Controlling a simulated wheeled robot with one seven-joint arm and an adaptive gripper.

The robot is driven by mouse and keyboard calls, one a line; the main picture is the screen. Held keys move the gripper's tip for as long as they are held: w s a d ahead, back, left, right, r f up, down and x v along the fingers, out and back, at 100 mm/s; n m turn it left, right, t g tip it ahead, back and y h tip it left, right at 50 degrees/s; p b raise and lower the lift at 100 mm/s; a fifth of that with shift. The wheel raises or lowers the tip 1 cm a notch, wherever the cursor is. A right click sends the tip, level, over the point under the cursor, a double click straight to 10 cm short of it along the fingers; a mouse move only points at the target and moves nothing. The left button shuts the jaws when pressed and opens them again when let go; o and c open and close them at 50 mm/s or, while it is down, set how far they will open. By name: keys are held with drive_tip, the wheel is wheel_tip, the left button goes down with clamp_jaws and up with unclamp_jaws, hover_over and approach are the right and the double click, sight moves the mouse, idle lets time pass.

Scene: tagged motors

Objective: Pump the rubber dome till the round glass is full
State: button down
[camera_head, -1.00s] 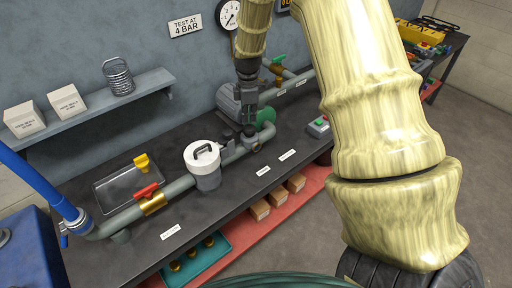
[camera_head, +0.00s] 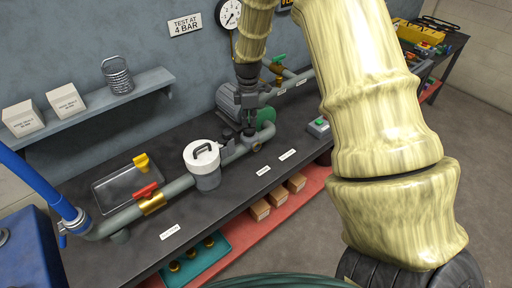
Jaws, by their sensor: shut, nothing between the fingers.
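My gripper (camera_head: 248,126) is shut and empty. It points down over the pipe fittings between the white-lidded pot and the grey motor. A small dark fitting (camera_head: 228,138) sits on the pipe just left of the fingertips. I cannot tell whether it is the rubber dome. The fingertips are close to the fittings, but contact cannot be made out. The round glass cannot be picked out, so its fill level does not show.
The white-lidded pot (camera_head: 204,164) stands left of my gripper. A red-handled valve (camera_head: 147,190) is further left, beside a grey tray (camera_head: 114,187). The grey motor (camera_head: 228,99) and a green disc (camera_head: 264,117) are close by. A green-buttoned box (camera_head: 318,127) stands to the right.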

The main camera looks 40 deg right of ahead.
drive_tip(key=shift+f, duration=0.7)
drive_tip(key=shift+r+p, duration=1.25)
drive_tip(key=shift+r, duration=0.55)
drive_tip(key=shift+f+b, duration=0.7)
drive_tip(key=shift+f, duration=1.15)
drive_tip(key=shift+r, duration=0.1)
drive_tip(key=shift+r+p, duration=1.35)
drive_tip(key=shift+r, duration=0.35)
drive_tip(key=shift+r, duration=0.1)
